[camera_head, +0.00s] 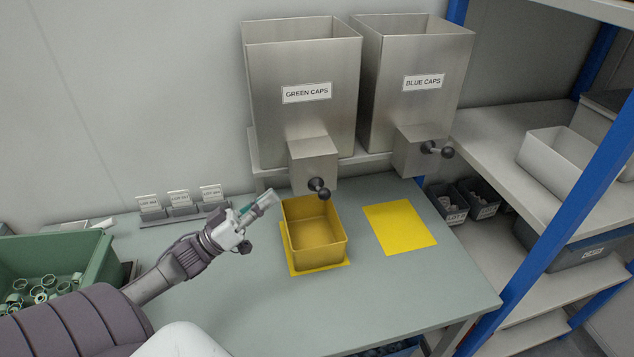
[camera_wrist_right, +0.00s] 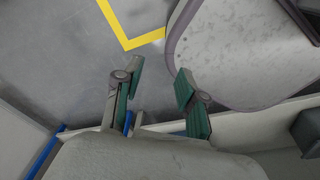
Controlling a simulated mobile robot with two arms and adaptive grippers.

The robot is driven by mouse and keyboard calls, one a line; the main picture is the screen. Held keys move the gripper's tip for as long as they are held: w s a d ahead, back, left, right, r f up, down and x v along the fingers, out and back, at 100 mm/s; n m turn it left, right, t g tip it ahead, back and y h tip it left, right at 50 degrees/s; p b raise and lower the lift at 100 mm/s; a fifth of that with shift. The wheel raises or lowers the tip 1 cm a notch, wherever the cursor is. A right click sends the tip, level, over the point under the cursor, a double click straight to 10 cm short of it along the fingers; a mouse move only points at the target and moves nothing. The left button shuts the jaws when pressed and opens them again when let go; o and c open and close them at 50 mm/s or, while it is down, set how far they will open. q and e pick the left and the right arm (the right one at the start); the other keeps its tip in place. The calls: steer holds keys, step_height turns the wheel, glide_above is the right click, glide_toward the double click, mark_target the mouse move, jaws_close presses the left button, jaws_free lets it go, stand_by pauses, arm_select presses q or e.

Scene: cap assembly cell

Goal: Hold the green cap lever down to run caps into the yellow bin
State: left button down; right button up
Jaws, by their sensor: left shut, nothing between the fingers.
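The green cap lever (camera_head: 318,187) has a dark ball knob and sticks out from the metal outlet box under the hopper labelled GREEN CAPS (camera_head: 300,55). The yellow bin (camera_head: 322,258) stands on the bench below the lever, and its visible inside looks empty. My left gripper (camera_head: 268,202) is shut and empty, just left of the bin's back-left corner and apart from the lever. In the right wrist view my right gripper (camera_wrist_right: 153,85) is open with nothing between its fingers, over the floor. It does not show in the head view.
The BLUE CAPS hopper (camera_head: 415,60) with its own lever (camera_head: 446,152) stands to the right. A bare yellow mat (camera_head: 399,227) lies below it. A green crate of rings (camera_head: 95,255) is at left. The bench front (camera_head: 400,295) is clear. A blue rack post (camera_head: 560,215) rises at right.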

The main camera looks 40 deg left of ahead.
mark_target(321, 191)
steer(key=s, duration=0.5)
arm_select(q)
steer(key=p+x, duration=0.4)
steer(key=x, duration=0.5)
arm_select(e)
steer(key=w+r, duration=0.4)
steer(key=w, duration=0.1)
arm_select(q)
step_height(321, 191, down, 11)
steer(key=d+m+g+h+b, duration=0.3)
steer(key=m+g+h+b, duration=0.4)
steer(key=m+b, duration=0.9)
steer(key=shift+m+g+h, duration=0.3)
steer(key=shift+m+g, duration=1.1)
steer(key=shift+m, duration=0.2)
arm_select(e)
step_height(321, 191, down, 16)
steer(key=s, duration=0.2)
arm_select(q)
steer(key=shift+s+r, duration=0.1)
arm_select(e)
steer(key=shift+f, duration=0.15)
arm_select(q)
steer(key=shift+r, duration=0.15)
